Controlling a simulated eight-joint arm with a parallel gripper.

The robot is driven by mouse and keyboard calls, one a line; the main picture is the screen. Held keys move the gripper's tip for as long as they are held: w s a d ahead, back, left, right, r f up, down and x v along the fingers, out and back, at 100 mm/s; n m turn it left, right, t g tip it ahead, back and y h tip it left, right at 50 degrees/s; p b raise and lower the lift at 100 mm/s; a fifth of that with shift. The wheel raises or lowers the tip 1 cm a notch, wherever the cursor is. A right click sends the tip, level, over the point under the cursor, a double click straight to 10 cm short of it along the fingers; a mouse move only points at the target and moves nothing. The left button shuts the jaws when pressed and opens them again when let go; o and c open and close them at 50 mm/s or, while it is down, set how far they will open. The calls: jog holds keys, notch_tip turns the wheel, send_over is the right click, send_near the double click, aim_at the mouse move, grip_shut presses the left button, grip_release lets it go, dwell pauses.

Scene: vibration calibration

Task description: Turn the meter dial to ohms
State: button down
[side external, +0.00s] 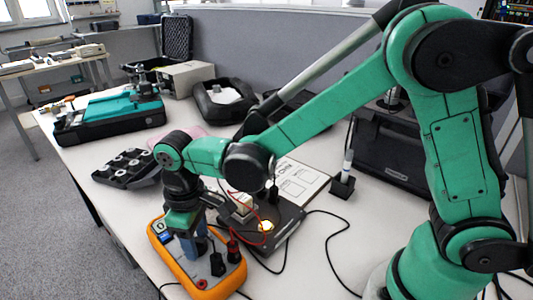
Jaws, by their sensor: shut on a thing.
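The meter (163,245) is an orange-edged handheld unit with a grey face, lying on the table at the front. My gripper (192,247) points down over the middle of the meter, its fingers closed at the face. The dial is hidden behind the fingers, so its setting cannot be read. The gripper appears shut on the dial. Black and red plugs (217,264) stand in the meter's lower right part, close beside the fingers.
A dark board with a glowing lamp (265,227) and red wires sits right of the meter. A black block with round holes (127,166) lies behind left. A pen holder (342,187) stands farther right. Black cables cross the table's front right.

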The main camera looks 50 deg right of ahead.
jog(key=m, duration=0.6)
jog(key=shift+m, duration=0.3)
dwell(0.4)
jog(key=shift+c, duration=1.7)
grip_release()
jog(key=shift+r, duration=0.1)
jog(key=shift+r, duration=2.7)
